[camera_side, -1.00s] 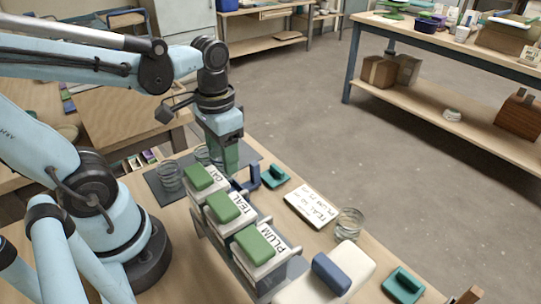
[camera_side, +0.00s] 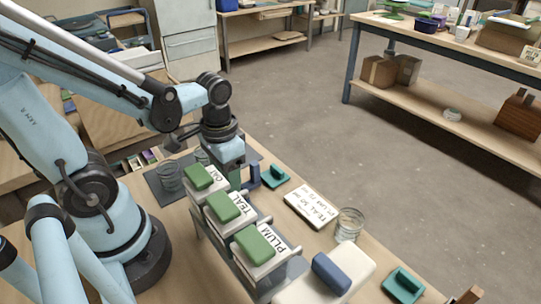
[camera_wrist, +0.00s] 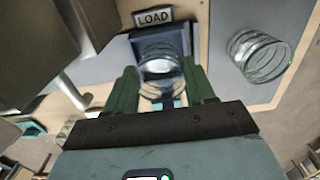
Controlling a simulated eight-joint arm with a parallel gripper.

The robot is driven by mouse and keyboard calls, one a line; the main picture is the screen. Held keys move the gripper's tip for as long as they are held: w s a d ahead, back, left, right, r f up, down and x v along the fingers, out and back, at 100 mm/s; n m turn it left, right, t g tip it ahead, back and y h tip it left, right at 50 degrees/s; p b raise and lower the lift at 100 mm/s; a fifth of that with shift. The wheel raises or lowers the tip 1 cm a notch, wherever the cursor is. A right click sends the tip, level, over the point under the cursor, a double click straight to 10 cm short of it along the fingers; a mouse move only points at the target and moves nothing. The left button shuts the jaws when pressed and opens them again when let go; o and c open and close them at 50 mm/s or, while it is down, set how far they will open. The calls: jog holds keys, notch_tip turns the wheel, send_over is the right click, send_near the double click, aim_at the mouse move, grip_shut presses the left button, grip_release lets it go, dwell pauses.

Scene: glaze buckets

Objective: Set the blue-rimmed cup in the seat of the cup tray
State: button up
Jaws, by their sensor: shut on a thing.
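My gripper (camera_wrist: 160,88) is shut on a clear ringed glass cup (camera_wrist: 158,62), which sits between the green fingers. The cup is seen from above, and I cannot make out its rim colour. A dark blue tray-like frame (camera_wrist: 183,36) with a LOAD label at its far edge lies below and around the cup in the wrist view. I cannot tell whether the cup touches its floor. In the side view my gripper is low behind the row of lidded bins, so its fingertips, the held cup and most of the tray are hidden.
Bins with green lids, including TEAL and PLUM (camera_side: 262,250), stand in front of my gripper. Another glass cup (camera_wrist: 260,56) stands right of the tray. A glass (camera_side: 349,224), a written card (camera_side: 312,210) and teal-handled pieces (camera_side: 404,285) lie along the bench.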

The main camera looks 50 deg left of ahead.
jog(key=shift+f, duration=0.3)
dwell(0.6)
jog(key=o, duration=0.9)
notch_tip(320, 180, up, 7)
dwell(0.4)
